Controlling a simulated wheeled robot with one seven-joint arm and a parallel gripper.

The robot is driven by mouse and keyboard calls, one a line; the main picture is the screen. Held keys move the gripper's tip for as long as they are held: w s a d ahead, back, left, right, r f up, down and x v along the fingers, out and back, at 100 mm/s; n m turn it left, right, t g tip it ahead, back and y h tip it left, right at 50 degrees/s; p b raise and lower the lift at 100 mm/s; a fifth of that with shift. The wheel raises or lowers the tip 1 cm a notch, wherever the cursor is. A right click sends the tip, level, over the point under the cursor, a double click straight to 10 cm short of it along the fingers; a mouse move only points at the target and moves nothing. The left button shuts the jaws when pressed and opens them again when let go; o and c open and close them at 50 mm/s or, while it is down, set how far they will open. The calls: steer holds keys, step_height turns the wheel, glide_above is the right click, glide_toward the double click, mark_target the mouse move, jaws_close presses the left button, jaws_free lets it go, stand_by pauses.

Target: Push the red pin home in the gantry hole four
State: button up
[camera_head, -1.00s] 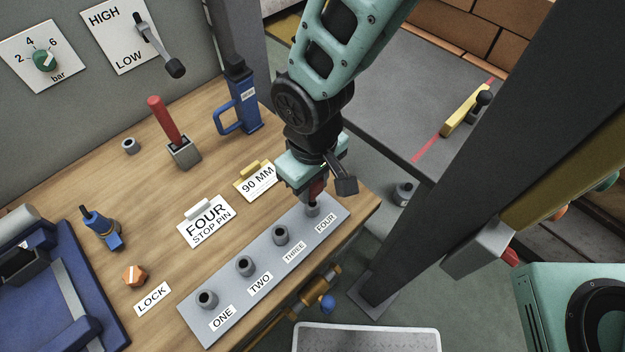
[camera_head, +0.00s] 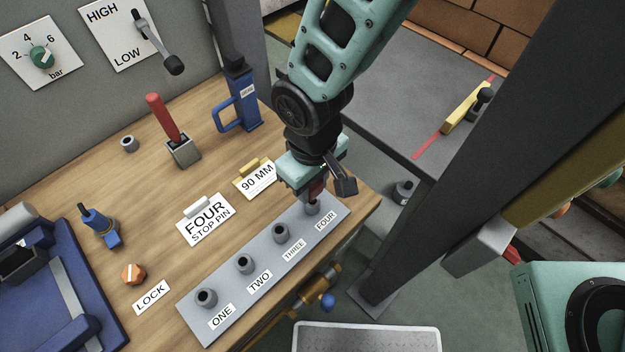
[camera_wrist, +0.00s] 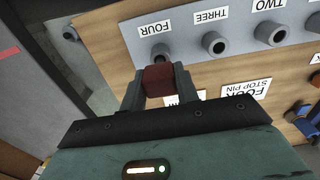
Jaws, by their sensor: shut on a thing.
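My gripper (camera_wrist: 159,84) is shut on the red pin (camera_wrist: 158,76), with a finger on each side of its red head. In the head view my gripper (camera_head: 314,190) is over the far right end of the grey gantry plate (camera_head: 262,268), and a little of the red pin (camera_head: 317,188) shows below the jaws. The pin is at the collar of hole four (camera_head: 312,208), beside the FOUR label (camera_head: 326,221). In the wrist view the collar (camera_wrist: 160,50) is just beyond the pin's head. How deep the pin sits is hidden.
The collars of holes three (camera_head: 281,232), two (camera_head: 245,263) and one (camera_head: 206,297) look empty. A FOUR STOP PIN sign (camera_head: 206,220) and a 90 MM sign (camera_head: 256,180) stand left of the plate. A dark post (camera_head: 460,170) rises at the right.

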steer(key=shift+f+b, duration=0.95)
steer(key=shift+f, duration=0.6)
steer(key=o, duration=1.4)
steer(key=shift+o, duration=0.2)
steer(key=shift+r, duration=0.1)
steer(key=shift+r+p, duration=2.5)
steer(key=shift+r, duration=0.5)
